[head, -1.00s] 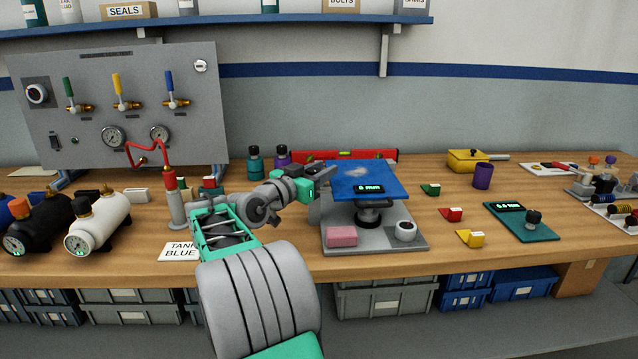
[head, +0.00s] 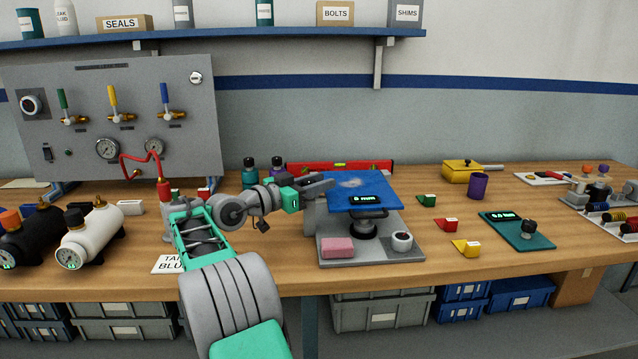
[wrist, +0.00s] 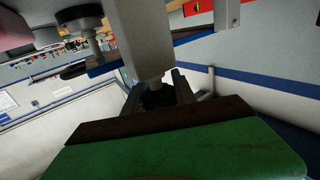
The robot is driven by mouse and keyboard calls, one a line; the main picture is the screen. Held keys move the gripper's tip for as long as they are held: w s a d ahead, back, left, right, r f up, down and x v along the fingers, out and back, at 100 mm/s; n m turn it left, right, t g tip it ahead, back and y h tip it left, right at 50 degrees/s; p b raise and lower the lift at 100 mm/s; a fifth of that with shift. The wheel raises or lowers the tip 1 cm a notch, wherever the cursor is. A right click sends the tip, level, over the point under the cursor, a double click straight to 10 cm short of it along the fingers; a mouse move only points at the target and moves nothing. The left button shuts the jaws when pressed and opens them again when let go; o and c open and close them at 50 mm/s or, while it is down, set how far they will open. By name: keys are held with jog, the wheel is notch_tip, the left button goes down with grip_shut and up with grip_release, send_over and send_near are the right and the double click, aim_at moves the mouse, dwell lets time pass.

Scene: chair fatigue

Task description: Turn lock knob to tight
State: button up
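The fixture has a grey base plate (head: 385,254), a grey upright post (head: 309,217) at its left and a blue top plate (head: 345,198) with a small display. My gripper (head: 322,184) is at the upper left of the fixture, beside the post. In the wrist view, my gripper's dark fingers (wrist: 157,92) are spread to either side of a dark part (wrist: 154,99) at the end of a pale stem below the grey post (wrist: 146,35). This may be the lock knob. I cannot tell whether the fingers touch it. The knob is hidden in the head view.
A pink block (head: 337,247) and a white round dial (head: 402,241) sit on the base plate's front.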

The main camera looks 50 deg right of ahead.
jog(key=o, duration=0.5)
jog(key=shift+c, duration=0.2)
jog(key=shift+t, duration=0.3)
